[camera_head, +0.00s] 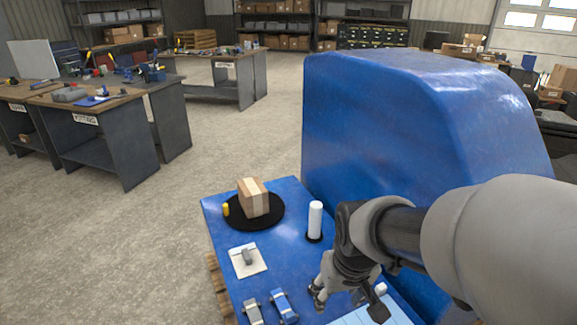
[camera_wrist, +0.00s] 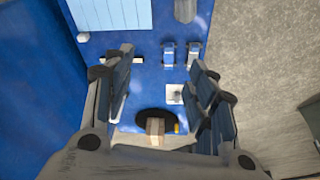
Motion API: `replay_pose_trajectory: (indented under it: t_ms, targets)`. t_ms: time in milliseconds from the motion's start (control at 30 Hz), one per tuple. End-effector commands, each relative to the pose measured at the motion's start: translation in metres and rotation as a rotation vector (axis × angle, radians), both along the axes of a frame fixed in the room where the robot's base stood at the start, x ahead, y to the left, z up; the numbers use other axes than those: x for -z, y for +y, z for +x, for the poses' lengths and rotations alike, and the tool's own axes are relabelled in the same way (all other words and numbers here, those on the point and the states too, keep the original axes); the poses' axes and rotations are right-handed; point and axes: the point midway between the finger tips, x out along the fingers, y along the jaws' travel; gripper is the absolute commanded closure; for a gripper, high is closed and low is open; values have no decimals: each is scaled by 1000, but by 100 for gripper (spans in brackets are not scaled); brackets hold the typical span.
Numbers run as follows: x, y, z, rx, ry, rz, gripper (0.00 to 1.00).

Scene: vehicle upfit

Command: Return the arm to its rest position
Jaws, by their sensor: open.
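My gripper (camera_head: 345,295) hangs over the near part of a blue-topped table (camera_head: 285,215), at the end of my arm, which reaches in from the right. In the wrist view my gripper (camera_wrist: 163,85) shows its two fingers spread wide with nothing between them. The fingers are above the table and touch none of the things on it, as far as the wrist view shows. The arm hides part of the table's right side in the head view.
A cardboard box (camera_head: 254,197) sits on a black disc (camera_head: 268,222), beside a yellow cylinder (camera_head: 226,209). A white cylinder (camera_head: 315,220) stands upright nearby. Two clamp-like blue and grey parts (camera_head: 283,305) lie at the front. A big blue body (camera_head: 400,130) rises behind; open floor lies left.

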Motion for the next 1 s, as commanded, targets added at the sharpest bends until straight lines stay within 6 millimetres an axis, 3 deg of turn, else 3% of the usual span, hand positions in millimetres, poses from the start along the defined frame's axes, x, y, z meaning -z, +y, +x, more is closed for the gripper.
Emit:
replay_pose_trajectory:
  t_ms: [33, 200, 400, 500, 667, 1000]
  targets:
    - [-19, -7, -14, 19, -28, 5, 48]
    - [-61, -25, -68, 82, -85, 15, 48]
    - [-83, -39, -124, 142, -141, 24, 48]
    - [-86, -42, -141, 160, -157, 27, 48]
    - [-87, -44, -152, 174, -166, 28, 48]
    - [-87, -44, -152, 174, -165, 29, 48]
